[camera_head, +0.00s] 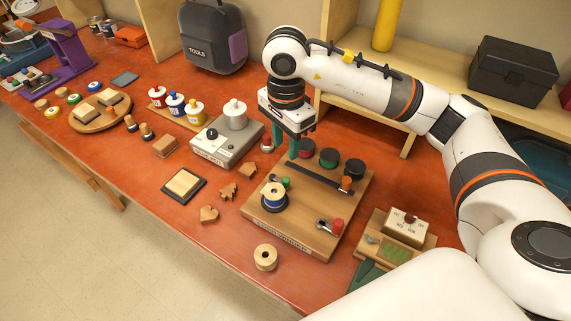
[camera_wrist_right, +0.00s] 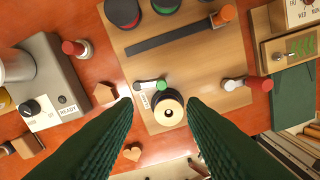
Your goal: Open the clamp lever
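A wooden board (camera_head: 270,220) carries a spool (camera_head: 272,193) and several small levers. A lever with a green knob (camera_head: 286,184) is beside the spool; it also shows in the right wrist view (camera_wrist_right: 161,86), with a small label by it. A crank with a red knob (camera_head: 337,226) is at the board's near right, and an orange knob (camera_head: 346,183) is farther back. In the right wrist view the spool (camera_wrist_right: 168,109) shows between the fingertips. My left gripper is not in view.
A grey machine (camera_head: 222,147) stands left of the board. A small wooden stand with a dial box (camera_head: 404,228) is at the right. A loose spool (camera_head: 265,257) lies near the front edge. Dark red and green discs (camera_head: 328,158) line the board's back.

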